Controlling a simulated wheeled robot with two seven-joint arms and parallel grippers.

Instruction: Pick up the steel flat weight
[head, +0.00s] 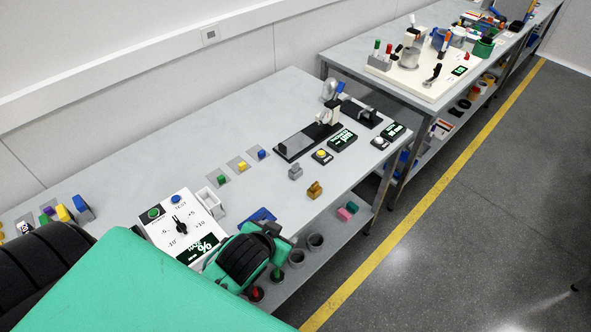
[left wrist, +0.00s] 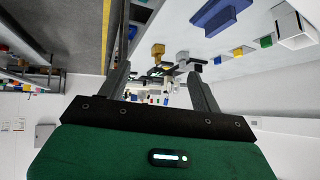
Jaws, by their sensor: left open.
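The steel flat weight looks to be the small grey block with a knob (head: 295,173) on the grey bench top. In the left wrist view a grey block (left wrist: 182,57) shows near the tip of the finger on the right. A brass-coloured weight (head: 314,189) stands closer to the bench's front edge; it also shows in the left wrist view (left wrist: 158,50). My left gripper (left wrist: 155,72) is open, with nothing between its fingers, and points along the bench towards the weights from a distance. In the head view its fingers are mostly hidden behind my green wrist. My right gripper is not in view.
A white control panel (head: 180,226) and a white open box (head: 210,200) stand left of the weights. A blue item (head: 262,214) lies by my left wrist. Green, yellow and blue blocks sit on grey pads behind. A black-based device (head: 307,140) stands beyond. The bench around the weights is clear.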

